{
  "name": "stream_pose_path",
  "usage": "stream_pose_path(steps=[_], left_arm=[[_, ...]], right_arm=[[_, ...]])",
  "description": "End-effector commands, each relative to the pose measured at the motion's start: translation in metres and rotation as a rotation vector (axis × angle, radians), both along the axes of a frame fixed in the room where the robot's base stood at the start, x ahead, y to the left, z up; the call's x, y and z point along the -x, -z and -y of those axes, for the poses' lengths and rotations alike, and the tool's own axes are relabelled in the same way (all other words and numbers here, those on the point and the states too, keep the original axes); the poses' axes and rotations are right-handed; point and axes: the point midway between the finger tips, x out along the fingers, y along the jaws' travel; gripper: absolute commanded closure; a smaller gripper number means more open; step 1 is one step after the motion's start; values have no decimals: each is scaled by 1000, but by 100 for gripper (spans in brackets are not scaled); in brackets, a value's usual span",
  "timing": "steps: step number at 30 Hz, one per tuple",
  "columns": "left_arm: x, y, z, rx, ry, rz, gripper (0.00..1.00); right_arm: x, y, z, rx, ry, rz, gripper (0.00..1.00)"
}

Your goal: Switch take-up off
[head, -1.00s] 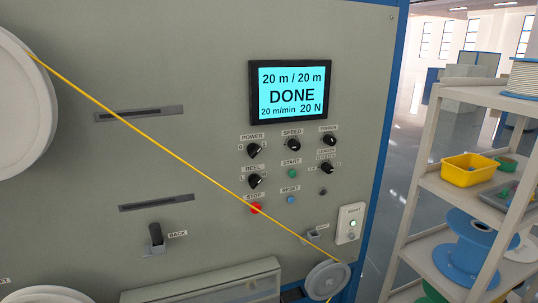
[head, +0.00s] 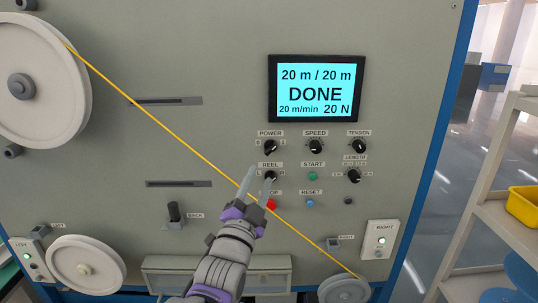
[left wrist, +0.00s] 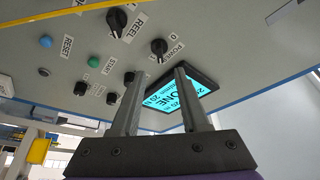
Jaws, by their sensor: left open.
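The black REEL knob (head: 270,177) is on the grey machine panel, below the POWER knob (head: 270,147). Both knobs also show in the left wrist view, REEL (left wrist: 117,20) at the top and POWER (left wrist: 158,47) just above the fingertips. My left gripper (head: 261,176) is open and empty in front of the panel. The screen (head: 316,89) reads DONE, 20 m / 20 m. My right gripper is out of view.
A yellow cable (head: 160,119) runs diagonally across the panel front, from the big white wheel (head: 40,80) to a small pulley (head: 343,290). The red STOP button (head: 271,204) is beside my fingers. A shelf (head: 505,190) stands at the right.

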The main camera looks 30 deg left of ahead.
Motion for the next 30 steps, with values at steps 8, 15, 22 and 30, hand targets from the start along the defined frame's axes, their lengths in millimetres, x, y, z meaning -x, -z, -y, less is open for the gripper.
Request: stream_pose_path(steps=[8, 15, 22, 30], left_arm=[[-48, -15, -13, 3, 1, 0, 55], [-78, -23, -20, 4, 2, -1, 55], [-85, -24, -22, 4, 2, -2, 55], [-85, -24, -22, 4, 2, -2, 71]], right_arm=[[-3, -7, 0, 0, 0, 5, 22], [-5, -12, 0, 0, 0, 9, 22], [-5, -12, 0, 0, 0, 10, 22], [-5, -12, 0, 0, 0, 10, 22]])
